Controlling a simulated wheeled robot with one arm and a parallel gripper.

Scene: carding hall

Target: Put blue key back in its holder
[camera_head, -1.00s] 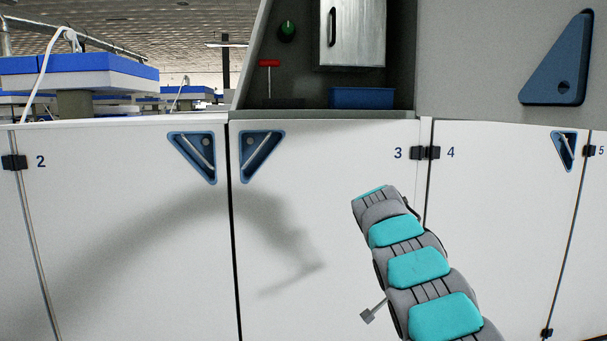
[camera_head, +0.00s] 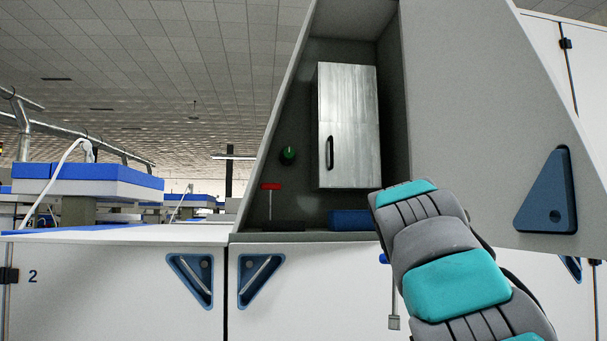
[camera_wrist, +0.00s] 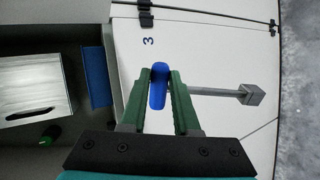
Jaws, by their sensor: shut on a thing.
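The blue key has a blue handle (camera_wrist: 158,88) and a grey shaft with a square end (camera_wrist: 252,95). In the wrist view my gripper (camera_wrist: 159,75) is shut on the blue handle between its green fingers, and the shaft points right. In the head view the key (camera_head: 393,300) hangs shaft down beside my arm, in front of the white doors; my gripper is hidden there behind the arm. A red T-handled key (camera_head: 270,200) stands upright in the grey recess at left. A dark low block (camera_head: 284,227) lies by its foot; I cannot tell which holder is the blue key's.
The recess holds a metal cabinet (camera_head: 348,125), a green knob (camera_head: 288,155) and a blue box (camera_head: 349,220), partly behind my arm. A blue triangular handle (camera_head: 547,195) is on the slanted grey panel at right. White doors (camera_head: 310,300) stand below.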

